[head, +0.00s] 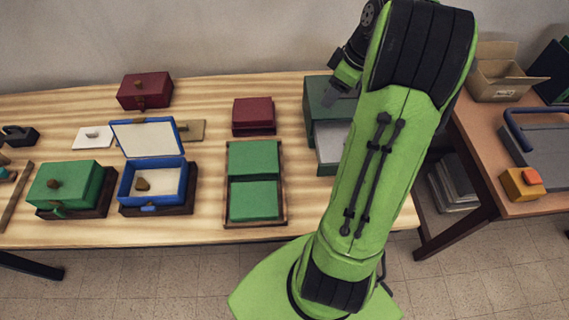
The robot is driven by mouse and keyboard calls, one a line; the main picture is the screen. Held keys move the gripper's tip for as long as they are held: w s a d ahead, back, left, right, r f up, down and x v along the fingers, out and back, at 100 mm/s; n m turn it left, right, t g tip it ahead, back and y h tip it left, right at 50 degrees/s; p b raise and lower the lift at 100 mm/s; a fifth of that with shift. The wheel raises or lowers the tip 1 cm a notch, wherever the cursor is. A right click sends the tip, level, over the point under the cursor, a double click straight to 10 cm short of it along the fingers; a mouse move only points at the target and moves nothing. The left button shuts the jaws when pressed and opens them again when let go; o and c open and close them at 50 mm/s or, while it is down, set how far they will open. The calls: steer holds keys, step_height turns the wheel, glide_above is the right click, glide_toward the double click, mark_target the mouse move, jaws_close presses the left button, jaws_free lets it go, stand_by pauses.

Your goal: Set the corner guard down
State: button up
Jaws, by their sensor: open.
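My gripper (338,92) hangs at the end of my green arm, over or in front of a dark green box (317,106) at the back of the wooden table. It is small and partly hidden by my arm. I see nothing between its fingers, and it reads as open. I cannot pick out the corner guard for certain. A small brown piece (143,184) lies in an open blue box (127,190) with a pale lining. Whether it is the corner guard is too small to tell.
A green box (65,176), a dark red box (145,93), another dark red box (253,112) and a wooden tray (282,209) with two green blocks stand on the table (215,90). A side table (480,140) at right holds an open carton (500,85) and an orange block (520,183).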

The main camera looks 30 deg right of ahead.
steer(key=s+a+r+m+h, duration=0.1)
steer(key=a+r, duration=0.2)
steer(key=a, duration=0.4)
steer(key=a+r+m, duration=0.1)
steer(key=a+r, duration=0.2)
steer(key=a, duration=0.5)
steer(key=s+a+m+t, duration=0.2)
steer(key=s+a+m, duration=0.1)
steer(key=s+a, duration=0.7)
steer(key=s, duration=0.3)
steer(key=shift+s+a+m+h, duration=0.25)
steer(key=shift+a+m+h, duration=0.05)
steer(key=shift+a, duration=0.1)
